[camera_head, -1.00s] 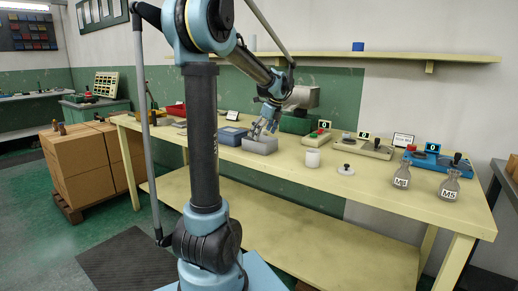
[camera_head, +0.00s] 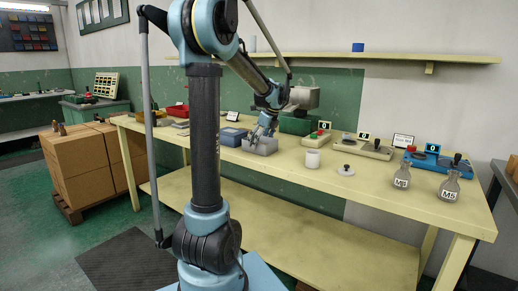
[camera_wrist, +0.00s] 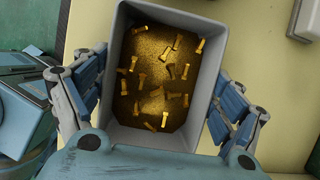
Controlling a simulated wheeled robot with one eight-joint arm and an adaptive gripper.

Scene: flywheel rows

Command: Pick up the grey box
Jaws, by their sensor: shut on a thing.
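The grey box (camera_head: 258,148) is a small open-topped tray on the yellow workbench (camera_head: 300,178). In the wrist view, the grey box (camera_wrist: 150,138) holds a brown-gold layer with several brass bolt-like pieces scattered over it. My gripper (camera_head: 265,132) reaches down onto it from above. In the wrist view, my gripper (camera_wrist: 160,98) has one finger along the left wall and one along the right wall, shut on the box. The fingertips are partly hidden against the walls. I cannot see any gap between box and bench.
A blue box (camera_head: 231,137) stands just left of the grey box. A white cup (camera_head: 312,158) and a small white-based item (camera_head: 346,170) stand to the right. A green bin (camera_head: 295,124) is behind. Two flasks (camera_head: 449,187) stand at the right; the front bench edge is bare.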

